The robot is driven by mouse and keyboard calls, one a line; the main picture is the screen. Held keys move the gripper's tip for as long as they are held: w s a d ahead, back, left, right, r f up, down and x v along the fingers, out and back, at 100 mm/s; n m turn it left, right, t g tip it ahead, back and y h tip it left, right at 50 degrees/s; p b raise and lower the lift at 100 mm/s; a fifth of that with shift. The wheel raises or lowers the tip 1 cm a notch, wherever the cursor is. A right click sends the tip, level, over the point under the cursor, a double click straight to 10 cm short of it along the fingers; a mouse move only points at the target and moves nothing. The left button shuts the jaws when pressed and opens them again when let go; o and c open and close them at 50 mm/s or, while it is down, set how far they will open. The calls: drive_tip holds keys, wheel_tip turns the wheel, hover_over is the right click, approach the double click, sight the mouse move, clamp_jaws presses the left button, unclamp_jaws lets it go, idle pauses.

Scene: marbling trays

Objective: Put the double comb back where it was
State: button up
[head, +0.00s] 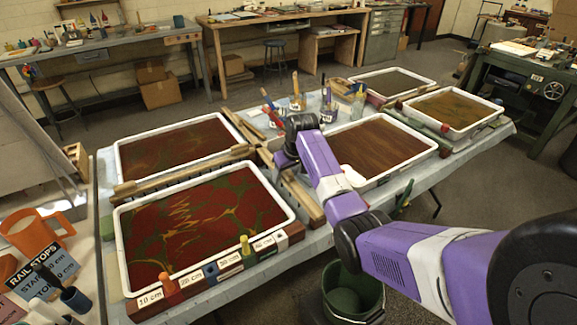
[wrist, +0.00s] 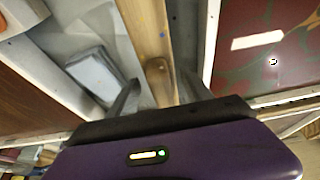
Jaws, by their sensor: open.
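A long wooden comb (head: 180,176), which looks like the double comb, lies across the gap between the two left trays; its two wooden bars run side by side with teeth along them. My gripper (head: 283,162) is low over the central wooden rails, to the right of this comb. In the wrist view my gripper (wrist: 160,98) is open, its two fingers apart. A rounded wooden end (wrist: 158,72) shows between and below the fingers; I cannot tell whether it belongs to the comb. The gripper holds nothing.
The near left tray (head: 122,237) holds red and green marbling, with a numbered stop rail (head: 230,262) along its front. A far left tray (head: 118,160) and a right tray (head: 433,150) flank the rails. Brush jars (head: 297,103) stand behind my gripper. A green bucket (head: 345,300) is below the table.

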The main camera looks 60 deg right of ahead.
sight(293, 182)
drive_tip(key=v, duration=1.2)
drive_tip(key=shift+r, duration=0.35)
